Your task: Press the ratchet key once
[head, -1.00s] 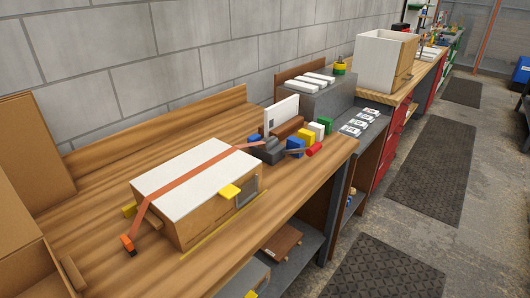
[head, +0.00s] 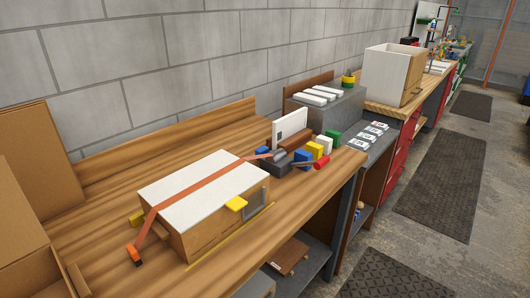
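A dark grey ratchet block (head: 275,165) with a blue part sits on the wooden bench at the end of an orange strap (head: 195,190). A lever with a red cylindrical end (head: 321,163) reaches out to its right; I cannot tell for certain which part is the ratchet key. The strap runs over a white-topped wooden box (head: 190,183) and ends in an orange piece (head: 134,255) on the bench at the front left. Neither of my grippers shows in the head view.
Blue, yellow, white and green blocks (head: 318,149) stand in a row behind the lever, beside an upright white panel (head: 290,127). Open cardboard boxes (head: 25,195) crowd the bench's left end. The aisle with dark floor mats (head: 437,185) is clear at the right.

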